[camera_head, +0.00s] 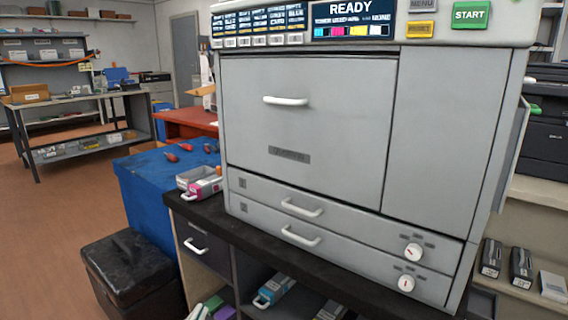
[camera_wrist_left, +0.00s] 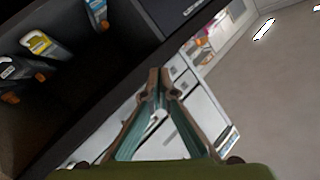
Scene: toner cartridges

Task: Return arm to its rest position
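My left gripper (camera_wrist_left: 160,78) shows in the left wrist view, its two fingers meeting at the tips with nothing seen between them. It does not show in the head view, and my right gripper is in neither view. The large grey printer (camera_head: 300,125) stands on a black counter, its front door and drawers closed and its screen (camera_head: 352,19) reading READY. A magenta-marked cartridge (camera_head: 207,186) lies on the counter's left end, by the printer. Cartridges, one with a cyan end (camera_head: 273,291), lie on the shelf below; a yellow-marked one (camera_wrist_left: 38,43) shows in the wrist view.
A blue box-like stand (camera_head: 165,190) with red-handled items and a black bin (camera_head: 128,268) stand left of the counter. A grey workbench (camera_head: 85,115) is further back. Black boxes (camera_head: 521,265) sit on a shelf at right. The floor (camera_head: 45,230) at left is clear.

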